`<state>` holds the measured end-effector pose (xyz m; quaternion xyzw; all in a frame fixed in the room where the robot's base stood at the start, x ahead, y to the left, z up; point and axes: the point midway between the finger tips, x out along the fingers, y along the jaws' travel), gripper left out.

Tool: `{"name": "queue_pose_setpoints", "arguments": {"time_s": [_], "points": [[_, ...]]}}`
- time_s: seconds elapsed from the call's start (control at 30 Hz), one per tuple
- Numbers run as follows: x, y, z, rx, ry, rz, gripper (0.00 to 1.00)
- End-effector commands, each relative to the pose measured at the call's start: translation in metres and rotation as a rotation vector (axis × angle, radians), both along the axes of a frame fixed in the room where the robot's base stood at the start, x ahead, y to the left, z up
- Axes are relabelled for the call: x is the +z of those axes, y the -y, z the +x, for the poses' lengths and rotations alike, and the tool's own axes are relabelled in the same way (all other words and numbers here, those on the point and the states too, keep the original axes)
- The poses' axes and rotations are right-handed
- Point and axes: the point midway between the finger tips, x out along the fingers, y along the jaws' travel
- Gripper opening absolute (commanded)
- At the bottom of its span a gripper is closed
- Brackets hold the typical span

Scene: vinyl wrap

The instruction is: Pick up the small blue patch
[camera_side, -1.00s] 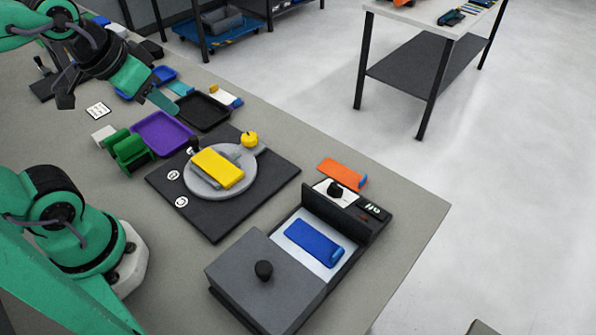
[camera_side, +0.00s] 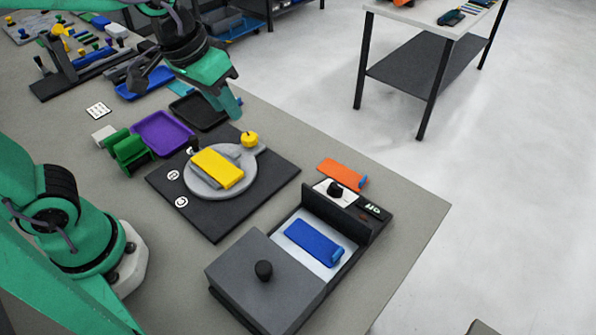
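A blue patch (camera_side: 314,243) with a lighter blue tab at its right end lies flat on the pale floor of a dark grey box (camera_side: 265,275). My gripper (camera_side: 229,102) is at the top left, over the area of the black tray, well away from the patch. Its green jaw end points down. I see nothing held, but the gap between the jaws does not show clearly.
A yellow block (camera_side: 217,168) rests on a round grey plate on a black mat (camera_side: 215,225). An orange piece (camera_side: 342,173) lies behind the box. Purple (camera_side: 163,133), black (camera_side: 195,113) and blue (camera_side: 143,84) trays stand at the left. The right table corner is clear.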

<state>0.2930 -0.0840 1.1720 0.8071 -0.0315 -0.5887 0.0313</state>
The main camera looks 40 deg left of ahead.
Motion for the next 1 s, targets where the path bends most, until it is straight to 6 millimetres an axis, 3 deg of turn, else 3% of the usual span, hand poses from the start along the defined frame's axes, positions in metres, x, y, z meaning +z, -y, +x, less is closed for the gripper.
{"name": "queue_pose_setpoints", "arguments": {"time_s": [0.2,0.5,0.8,1.0], "points": [[-0.016,0.048,0.021,-0.01,-0.079,-0.006,0.31],[-0.05,0.119,0.036,-0.013,-0.176,0.009,0.31],[-0.096,0.194,0.032,-0.011,-0.261,0.049,0.31],[-0.124,0.231,0.023,-0.005,-0.297,0.077,0.31]]}}
